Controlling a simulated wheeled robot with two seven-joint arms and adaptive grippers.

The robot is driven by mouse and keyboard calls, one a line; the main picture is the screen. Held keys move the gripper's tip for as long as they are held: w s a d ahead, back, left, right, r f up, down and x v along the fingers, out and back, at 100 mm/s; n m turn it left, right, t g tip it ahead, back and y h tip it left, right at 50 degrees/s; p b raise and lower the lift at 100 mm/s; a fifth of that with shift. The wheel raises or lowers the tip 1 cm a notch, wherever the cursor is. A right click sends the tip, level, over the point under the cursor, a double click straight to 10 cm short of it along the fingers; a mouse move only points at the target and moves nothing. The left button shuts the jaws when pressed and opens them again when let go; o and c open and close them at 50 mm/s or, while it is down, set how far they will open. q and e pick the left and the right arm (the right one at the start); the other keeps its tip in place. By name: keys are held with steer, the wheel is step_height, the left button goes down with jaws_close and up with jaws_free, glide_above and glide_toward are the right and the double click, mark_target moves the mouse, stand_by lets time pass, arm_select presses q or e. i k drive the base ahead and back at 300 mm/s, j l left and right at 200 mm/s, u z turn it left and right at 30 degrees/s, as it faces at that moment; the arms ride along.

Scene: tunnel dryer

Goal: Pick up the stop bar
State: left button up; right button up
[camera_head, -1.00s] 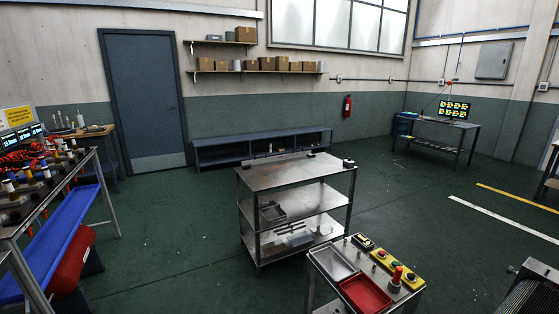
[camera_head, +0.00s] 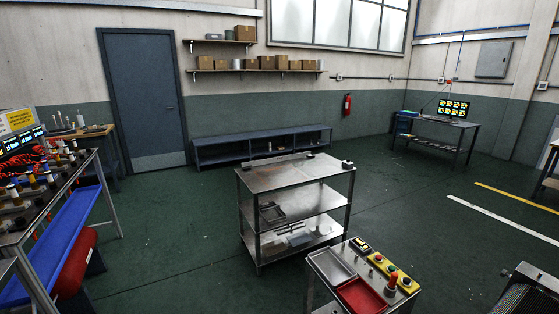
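I cannot single out the stop bar with certainty. Dark bar-like pieces (camera_head: 290,229) lie on a lower shelf of the metal cart (camera_head: 300,177) in the middle of the room, too small to tell apart. A thin raised strip runs along the back edge of the cart's top, and a small dark object (camera_head: 347,164) sits at its right corner. Neither of my grippers shows in the head view.
A small stand (camera_head: 325,289) with a grey tray (camera_head: 331,262), a red tray (camera_head: 361,296) and yellow button boxes is close in front. A workbench with a blue trough (camera_head: 50,245) is at the left. Green floor lies open around the cart.

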mark_target(292, 156)
steer(key=u, duration=0.9)
steer(key=i, duration=4.45)
